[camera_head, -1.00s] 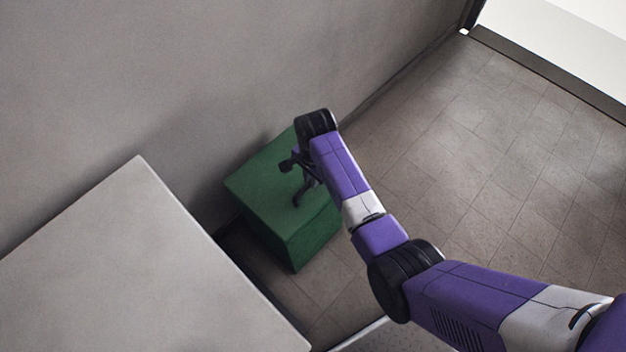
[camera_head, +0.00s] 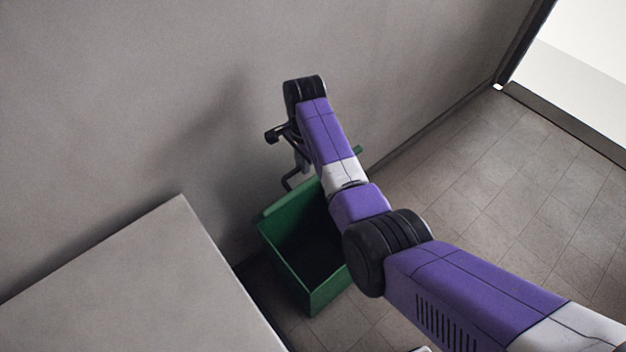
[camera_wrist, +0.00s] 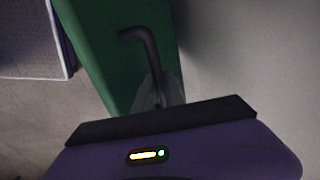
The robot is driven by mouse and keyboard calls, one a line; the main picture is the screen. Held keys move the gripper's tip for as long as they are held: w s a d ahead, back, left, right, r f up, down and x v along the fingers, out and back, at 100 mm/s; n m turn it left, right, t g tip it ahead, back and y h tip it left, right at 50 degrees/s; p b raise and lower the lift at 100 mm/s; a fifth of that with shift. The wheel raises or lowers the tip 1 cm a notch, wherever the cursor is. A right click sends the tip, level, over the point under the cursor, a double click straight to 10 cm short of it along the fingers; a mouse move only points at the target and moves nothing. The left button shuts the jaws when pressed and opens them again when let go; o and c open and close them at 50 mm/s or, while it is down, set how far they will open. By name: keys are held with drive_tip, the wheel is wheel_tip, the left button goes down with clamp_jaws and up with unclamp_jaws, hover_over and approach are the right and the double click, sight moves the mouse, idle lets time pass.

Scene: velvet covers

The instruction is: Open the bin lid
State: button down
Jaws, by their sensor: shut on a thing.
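The green bin (camera_head: 331,290) stands on the floor against the wall in the head view. Its top is open and its dark inside shows.
A grey flat-topped block or counter (camera_head: 150,280) stands left of the bin, close beside it. The grey wall (camera_head: 150,100) is right behind the bin and gripper. Open tiled floor (camera_head: 510,190) lies to the right, up to a bright area.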

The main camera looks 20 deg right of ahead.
drive_tip(key=w+a+b, duration=0.3)
drive_tip(key=w+b, duration=0.5)
drive_tip(key=b, duration=0.2)
idle(0.4)
drive_tip(key=c, duration=1.4)
unclamp_jaws()
drive_tip(key=shift+r, duration=0.1)
drive_tip(key=shift+w, duration=0.1)
